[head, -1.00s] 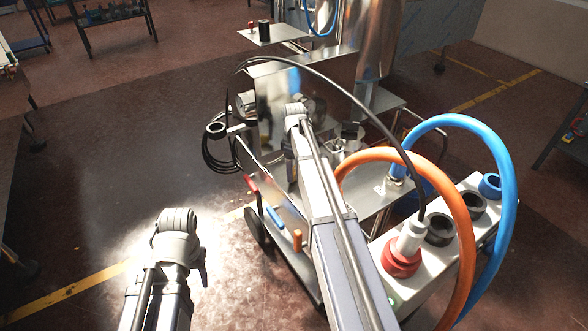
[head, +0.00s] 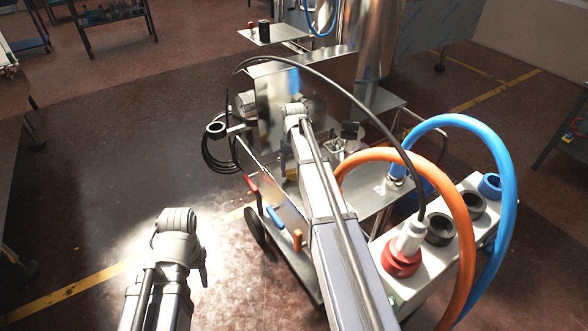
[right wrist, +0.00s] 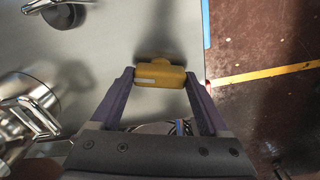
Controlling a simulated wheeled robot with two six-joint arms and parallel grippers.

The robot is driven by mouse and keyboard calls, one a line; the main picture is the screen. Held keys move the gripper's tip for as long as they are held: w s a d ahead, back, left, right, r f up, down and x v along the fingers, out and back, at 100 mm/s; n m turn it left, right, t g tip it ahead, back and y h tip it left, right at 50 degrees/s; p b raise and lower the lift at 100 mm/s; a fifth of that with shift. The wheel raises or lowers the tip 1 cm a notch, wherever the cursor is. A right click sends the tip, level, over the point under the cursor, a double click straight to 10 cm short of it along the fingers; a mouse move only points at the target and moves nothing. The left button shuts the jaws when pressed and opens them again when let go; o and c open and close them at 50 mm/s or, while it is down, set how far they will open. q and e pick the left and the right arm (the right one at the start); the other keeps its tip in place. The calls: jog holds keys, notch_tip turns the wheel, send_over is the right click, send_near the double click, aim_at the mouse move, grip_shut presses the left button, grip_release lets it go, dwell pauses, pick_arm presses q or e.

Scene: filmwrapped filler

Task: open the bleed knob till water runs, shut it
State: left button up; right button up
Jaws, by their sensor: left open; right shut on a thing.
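The yellow bleed knob (right wrist: 165,76) shows in the right wrist view on a flat grey metal panel. It has a bar-shaped grip with a pale mark on its left part. My right gripper (right wrist: 158,84) is shut on the knob, with a purple finger at each end of the bar. I see no running water in either view.
The metal cart has red, blue and orange handles (head: 274,217) on its near side. Thick orange (head: 463,230) and blue (head: 505,170) hoses arch over a white socket box (head: 465,235) at the right. A black cable (head: 345,92) loops over the cart.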

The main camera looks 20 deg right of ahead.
aim_at(294, 170)
jog(key=shift+m, duration=2.2)
jog(key=o, duration=1.2)
jog(key=shift+o, duration=0.2)
notch_tip(294, 170, up, 8)
jog(key=p, duration=0.8)
jog(key=shift+f, duration=0.15)
